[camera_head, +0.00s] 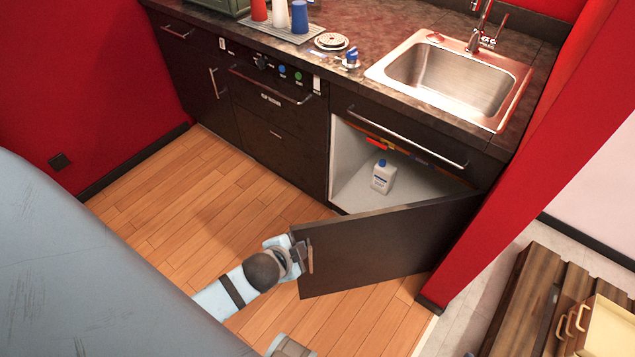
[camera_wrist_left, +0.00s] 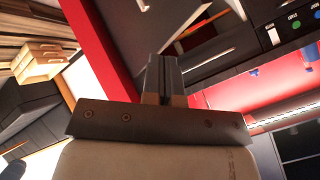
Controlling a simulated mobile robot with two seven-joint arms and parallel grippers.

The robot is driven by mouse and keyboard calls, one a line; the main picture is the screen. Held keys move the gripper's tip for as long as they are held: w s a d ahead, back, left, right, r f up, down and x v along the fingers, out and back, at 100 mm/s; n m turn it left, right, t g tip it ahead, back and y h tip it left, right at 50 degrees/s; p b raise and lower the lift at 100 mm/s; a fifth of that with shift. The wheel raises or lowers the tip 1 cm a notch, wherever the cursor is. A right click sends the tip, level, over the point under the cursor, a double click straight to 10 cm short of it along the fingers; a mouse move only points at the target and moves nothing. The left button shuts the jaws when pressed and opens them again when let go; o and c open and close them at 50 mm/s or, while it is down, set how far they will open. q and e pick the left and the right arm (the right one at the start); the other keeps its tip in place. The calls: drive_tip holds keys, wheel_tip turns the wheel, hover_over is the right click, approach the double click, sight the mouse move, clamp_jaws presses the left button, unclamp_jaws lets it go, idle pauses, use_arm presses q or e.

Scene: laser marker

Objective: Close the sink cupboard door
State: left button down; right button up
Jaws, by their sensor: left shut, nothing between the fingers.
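The sink cupboard door (camera_head: 385,242) is dark and stands wide open, hinged at its right side below the sink (camera_head: 450,78). The open cupboard (camera_head: 350,185) has a pale inside with a white bottle (camera_head: 383,177) with a blue cap. My left gripper (camera_head: 303,256) is at the free left edge of the door, by its handle (camera_head: 310,257); whether it touches the door I cannot tell. In the left wrist view its fingers (camera_wrist_left: 163,80) are together with nothing between them. My right gripper is not in view.
Wooden floor (camera_head: 195,185) lies clear in front of the cabinets. A red wall (camera_head: 520,150) stands close to the door's hinge side. A wooden pallet-like stand (camera_head: 530,300) with a tan box (camera_head: 605,330) is at the lower right.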

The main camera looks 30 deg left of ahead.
use_arm(q)
wheel_tip(320, 180, up, 4)
drive_tip(key=s+d+n+g+p, duration=0.1)
drive_tip(key=d+g+p, duration=0.1)
drive_tip(key=p, duration=0.1)
approach(316, 231)
wheel_tip(316, 231, down, 4)
drive_tip(key=w+d, duration=0.1)
drive_tip(key=w, duration=0.1)
drive_tip(key=shift+w+a+f+p, duration=0.1)
drive_tip(key=shift+w+a+p, duration=0.25)
drive_tip(key=shift+w+a, duration=0.3)
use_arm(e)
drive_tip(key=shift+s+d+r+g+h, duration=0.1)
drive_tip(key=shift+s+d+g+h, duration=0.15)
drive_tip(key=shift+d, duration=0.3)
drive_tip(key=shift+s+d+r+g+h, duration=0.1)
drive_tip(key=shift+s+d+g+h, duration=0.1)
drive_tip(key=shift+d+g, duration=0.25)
use_arm(q)
drive_tip(key=shift+w+d, duration=0.1)
